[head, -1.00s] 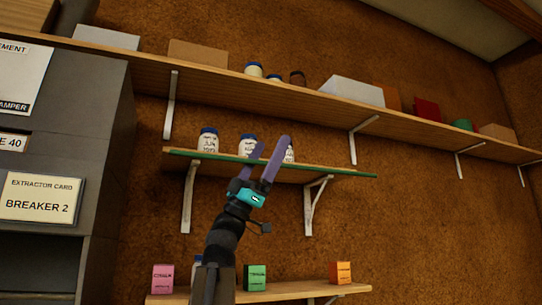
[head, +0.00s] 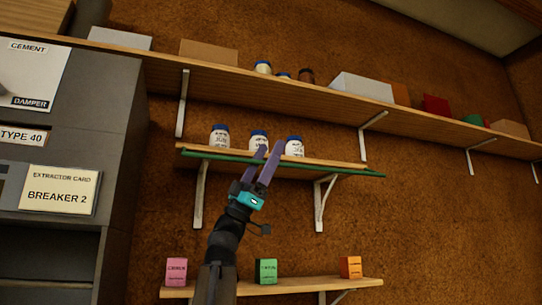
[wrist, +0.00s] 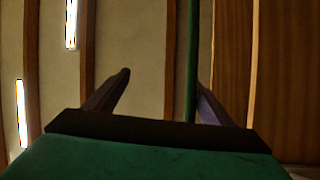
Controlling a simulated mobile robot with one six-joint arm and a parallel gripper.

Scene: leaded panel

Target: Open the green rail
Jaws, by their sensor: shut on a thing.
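The green rail (head: 330,170) is a long thin bar along the front of the middle wall shelf (head: 320,162). It sits slightly out from and below the shelf's front edge, with the wooden edge showing above it. My gripper (head: 270,148) reaches up from below, its two purple fingers around the rail near its middle, shut on it. In the wrist view the rail (wrist: 193,60) runs upright between the fingers, close to the right one. The exact contact is hard to see. Three white jars with blue lids (head: 219,137) stand on the shelf behind the rail.
A long upper shelf (head: 330,112) holds boxes and jars above. A lower shelf (head: 300,286) holds pink, green and orange boxes (head: 350,267). White brackets (head: 325,205) support the middle shelf. A grey cabinet (head: 110,150) stands at left.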

